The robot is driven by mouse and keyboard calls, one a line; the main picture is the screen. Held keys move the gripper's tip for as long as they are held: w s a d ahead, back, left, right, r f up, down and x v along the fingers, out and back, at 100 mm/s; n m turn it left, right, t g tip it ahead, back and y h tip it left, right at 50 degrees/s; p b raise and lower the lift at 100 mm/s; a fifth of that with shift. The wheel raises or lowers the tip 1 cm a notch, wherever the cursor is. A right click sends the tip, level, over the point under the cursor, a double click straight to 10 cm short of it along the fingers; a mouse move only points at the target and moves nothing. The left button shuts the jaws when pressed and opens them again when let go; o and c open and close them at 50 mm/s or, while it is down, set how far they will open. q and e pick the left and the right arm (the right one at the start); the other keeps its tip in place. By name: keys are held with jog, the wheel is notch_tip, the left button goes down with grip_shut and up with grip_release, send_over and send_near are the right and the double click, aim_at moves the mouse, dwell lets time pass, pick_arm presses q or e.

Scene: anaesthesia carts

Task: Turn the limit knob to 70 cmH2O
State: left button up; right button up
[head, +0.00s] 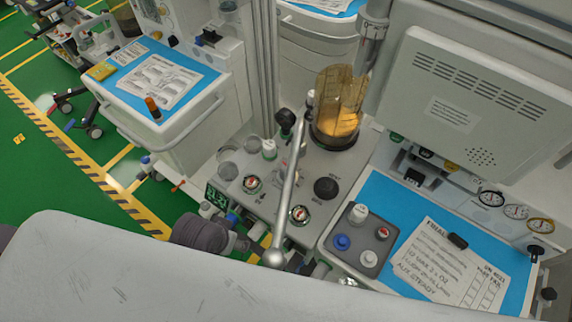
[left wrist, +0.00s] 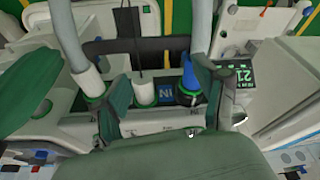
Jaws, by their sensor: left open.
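No marking I can read identifies the limit knob or its setting. On the grey machine top (head: 270,205) in the head view, a dark upright knob (head: 285,119) stands at the back, a white-topped knob (head: 269,149) beside it, and a wide black knob (head: 326,187) at the right. My left gripper (left wrist: 165,98) shows in the left wrist view, its two dark green fingers spread apart. Between and beyond them are a white cap (left wrist: 145,92) and a blue cone on a black base (left wrist: 188,82). I cannot tell whether the fingers touch anything. My right gripper is not in view.
An amber canister (head: 340,105) and a pale metal arm (head: 290,175) rise from the machine top. Two round gauges (head: 253,184) sit on it. A blue-topped shelf (head: 375,205) with papers lies to the right. A green digit display (left wrist: 241,76) is close to the right finger.

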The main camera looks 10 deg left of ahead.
pick_arm(q)
notch_tip(320, 180, up, 4)
jog(key=w+d, duration=0.1)
jog(key=n+h, duration=0.8)
jog(key=n, duration=1.5)
send_near(283, 166)
jog(key=shift+g, duration=0.4)
jog(key=x, duration=0.3)
jog(key=p+x, duration=0.1)
jog(key=x, duration=0.2)
jog(key=p+x, duration=0.1)
jog(key=x, duration=0.3)
jog(key=shift+w+r, duration=0.15)
jog(key=shift+w, duration=0.1)
jog(key=shift+w+d+f, duration=0.1)
jog(key=shift+d+f, duration=0.3)
jog(key=shift+f, duration=0.15)
jog(key=c, duration=1.1)
